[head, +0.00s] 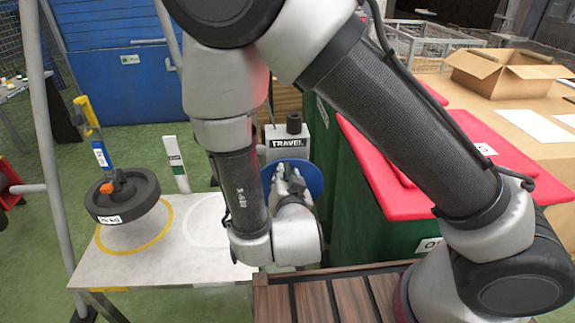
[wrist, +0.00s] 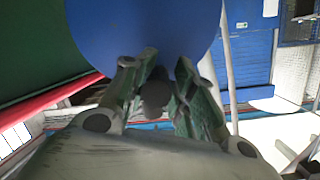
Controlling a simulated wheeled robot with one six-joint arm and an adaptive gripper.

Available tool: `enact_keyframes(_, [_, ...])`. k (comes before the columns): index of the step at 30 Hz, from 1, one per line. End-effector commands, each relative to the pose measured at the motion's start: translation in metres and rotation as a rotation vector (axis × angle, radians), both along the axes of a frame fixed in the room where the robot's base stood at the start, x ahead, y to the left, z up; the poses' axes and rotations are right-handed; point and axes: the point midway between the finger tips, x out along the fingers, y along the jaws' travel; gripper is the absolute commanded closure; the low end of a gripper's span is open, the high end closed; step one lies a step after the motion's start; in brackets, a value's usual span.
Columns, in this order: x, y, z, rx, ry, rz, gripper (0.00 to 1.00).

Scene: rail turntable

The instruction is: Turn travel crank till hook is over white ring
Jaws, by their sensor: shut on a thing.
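The travel crank is a blue disc (head: 317,183) on a post labelled TRAVEL (head: 287,143). My gripper (head: 289,180) is at the disc, partly behind my own forearm. In the wrist view, my gripper's fingers (wrist: 157,85) are shut on the crank's dark knob (wrist: 155,92), with the blue disc (wrist: 145,35) behind. The hook block (head: 88,112), yellow, hangs at the left with a dark round weight (head: 123,196) below it, above the yellow ring (head: 165,223). The white ring (head: 192,228) lies to the right on the pale table, partly hidden by my arm.
The pale table (head: 160,268) stands on the green floor, with a grey frame post (head: 45,130) at the left. A green bin with a red lid (head: 375,165) is right of the crank. A slatted wooden surface (head: 330,298) lies in front.

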Motion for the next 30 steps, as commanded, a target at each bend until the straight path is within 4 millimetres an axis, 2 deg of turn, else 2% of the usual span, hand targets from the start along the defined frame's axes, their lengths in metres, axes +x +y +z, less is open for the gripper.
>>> enact_keyframes(6, [-0.001, 0.01, -0.002, 0.001, 0.003, 0.001, 1.0])
enact_keyframes(20, [0.0, 0.012, -0.002, 0.001, 0.0, -0.002, 1.0])
enact_keyframes(30, [0.0, 0.028, -0.011, 0.002, 0.002, 0.003, 1.0])
